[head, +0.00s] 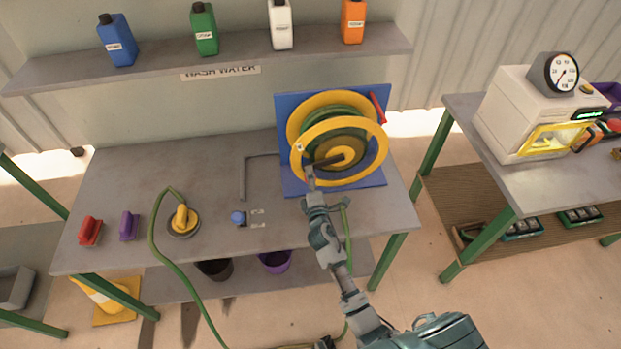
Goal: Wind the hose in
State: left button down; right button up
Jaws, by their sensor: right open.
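A yellow hose reel (372,140) stands on a blue stand (379,101) at the back right of the grey workbench. Green hose (338,109) is wound on its drum. A red lever (378,108) sits at the stand's upper right. The free green hose (171,265) runs from a yellow nozzle-like piece (181,218) on a round base, over the bench's front edge and down to the floor. My right gripper (309,174) is open at the reel's lower left rim, close to a dark crank arm; I cannot tell if they touch. My left gripper is not in view.
A blue knob (238,217) sits mid-bench near a grey pipe (243,178). Red (90,231) and purple (129,226) items stand at the left. Bottles line the shelf (160,71) above. Another table (530,190) with a white machine (513,115) stands right.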

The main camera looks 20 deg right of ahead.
jog(key=v, duration=1.2)
